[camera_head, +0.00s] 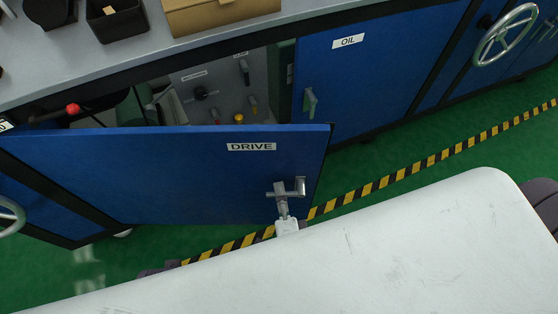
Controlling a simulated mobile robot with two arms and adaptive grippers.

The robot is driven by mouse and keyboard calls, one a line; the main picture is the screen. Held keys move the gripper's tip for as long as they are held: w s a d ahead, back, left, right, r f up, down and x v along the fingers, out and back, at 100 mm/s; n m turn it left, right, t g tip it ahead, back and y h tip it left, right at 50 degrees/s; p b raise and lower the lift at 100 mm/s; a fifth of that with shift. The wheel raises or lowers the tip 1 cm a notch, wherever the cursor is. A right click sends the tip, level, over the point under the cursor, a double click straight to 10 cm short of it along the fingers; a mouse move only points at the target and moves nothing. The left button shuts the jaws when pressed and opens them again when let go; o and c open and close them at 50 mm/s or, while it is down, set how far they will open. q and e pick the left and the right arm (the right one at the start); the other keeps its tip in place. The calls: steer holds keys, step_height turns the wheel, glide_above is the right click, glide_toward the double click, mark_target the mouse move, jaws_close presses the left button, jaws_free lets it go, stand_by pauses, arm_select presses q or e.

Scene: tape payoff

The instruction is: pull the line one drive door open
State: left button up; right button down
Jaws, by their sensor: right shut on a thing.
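The blue door labelled DRIVE (200,168) stands partly open, swung out from the cabinet towards me. Its free edge is at the right and the cabinet inside shows over its top edge. The door's grey metal handle (300,187) is near that free edge, below the label. My right gripper (281,193) is at the handle and shut on it. The rest of my right arm is mostly hidden behind my own white body. My left gripper is not in view.
Inside the cabinet is a grey panel (215,90) with valves and knobs, and a red knob (73,109) at the left. The OIL door (375,65) to the right is shut. Handwheels (505,33) stick out at the sides. A yellow-black floor stripe (405,172) crosses the green floor.

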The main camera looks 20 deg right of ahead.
steer(key=s, duration=0.1)
steer(key=s+a, duration=0.1)
steer(key=s, duration=0.1)
steer(key=shift+s+a+f, duration=0.1)
steer(key=shift+s+a, duration=0.2)
steer(key=shift+s, duration=0.05)
steer(key=c, duration=1.1)
jaws_free()
steer(key=shift+s+a, duration=0.15)
steer(key=shift+s, duration=1.05)
steer(key=shift+s+a, duration=0.2)
steer(key=shift+s, duration=1.05)
steer(key=shift+s+a, duration=0.15)
steer(key=shift+s, duration=1.05)
